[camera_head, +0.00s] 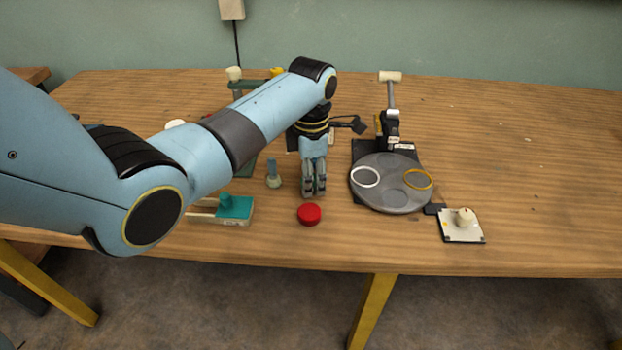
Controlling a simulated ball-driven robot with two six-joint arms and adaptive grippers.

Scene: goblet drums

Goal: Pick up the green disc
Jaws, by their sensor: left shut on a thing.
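My right gripper is not in view.
A teal block with a knob (235,208) and a small upright peg (274,178) stand left of the gripper. A mallet-like post (391,100) rises behind the plate. A white square with a knob (462,224) lies at right. The table's far right is clear.

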